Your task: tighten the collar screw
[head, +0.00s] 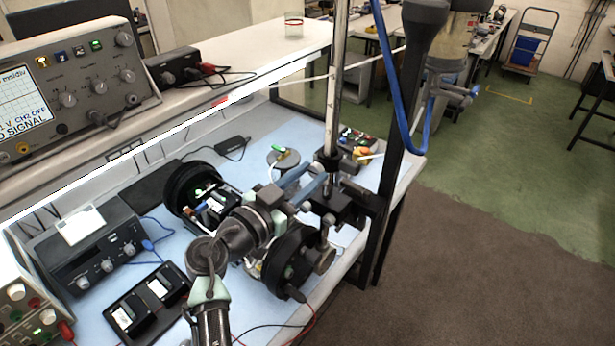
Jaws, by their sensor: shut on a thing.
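An upright metal rod (334,100) stands at the bench's right side, with a dark collar and clamp block (350,205) low on it. My arm reaches up from the bottom of the head view, over the blue mat, to this collar. My gripper (318,180) has its blue-grey fingers at the rod's left side, shut on what appears to be the collar screw. The screw is small and mostly hidden between the fingertips. A clear cylinder (450,40) with yellowish contents and a blue tap is held high at the right.
A blue hose (388,80) hangs beside the rod, near a thick dark post (397,130). A small box with coloured buttons (358,139) sits behind the collar. An oscilloscope (75,85), a bench instrument (90,245) and two meters (145,298) stand left.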

